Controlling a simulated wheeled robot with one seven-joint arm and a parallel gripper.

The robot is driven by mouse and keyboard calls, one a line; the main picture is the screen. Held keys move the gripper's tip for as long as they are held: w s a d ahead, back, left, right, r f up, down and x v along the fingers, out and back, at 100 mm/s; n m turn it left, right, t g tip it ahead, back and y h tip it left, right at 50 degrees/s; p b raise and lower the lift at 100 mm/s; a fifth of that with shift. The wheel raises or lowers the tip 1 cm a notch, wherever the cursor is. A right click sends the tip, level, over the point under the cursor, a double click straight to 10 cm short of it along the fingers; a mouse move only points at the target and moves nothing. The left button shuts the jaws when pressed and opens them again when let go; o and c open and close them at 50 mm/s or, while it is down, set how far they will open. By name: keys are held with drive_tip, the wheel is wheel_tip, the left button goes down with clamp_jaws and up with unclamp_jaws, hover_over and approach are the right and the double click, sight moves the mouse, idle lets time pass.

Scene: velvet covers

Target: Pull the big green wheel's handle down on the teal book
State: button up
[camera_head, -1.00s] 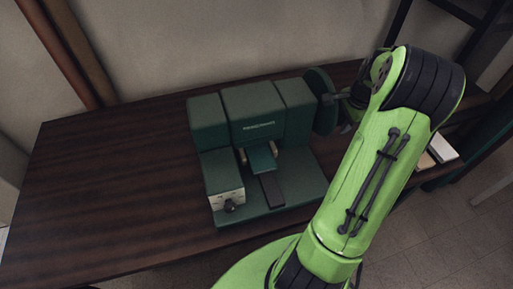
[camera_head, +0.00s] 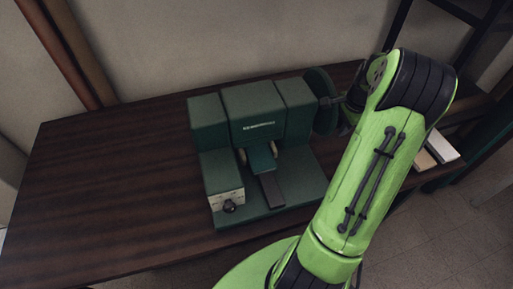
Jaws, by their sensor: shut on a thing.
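The dark green machine (camera_head: 258,105) stands on the brown table. Its big green wheel (camera_head: 319,96) is on the right side, seen nearly edge-on. A teal book (camera_head: 262,158) lies at the middle of the machine, between two small tan rollers and under the front block. My gripper (camera_head: 340,103) is at the right face of the wheel, shut on what seems to be the wheel's handle. The handle itself is hidden by the gripper and my green arm.
The table (camera_head: 110,180) is bare to the left of the machine. A dark strip (camera_head: 271,190) runs forward on the machine's base, beside a block with a dark knob (camera_head: 229,206). Pale books (camera_head: 440,147) lie at the right, behind my arm.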

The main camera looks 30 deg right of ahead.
drive_tip(key=shift+f, duration=0.1)
drive_tip(key=shift+w+f, duration=0.15)
drive_tip(key=shift+w, duration=0.15)
drive_tip(key=shift+w+f, duration=0.1)
drive_tip(key=shift+w, duration=0.1)
idle(0.3)
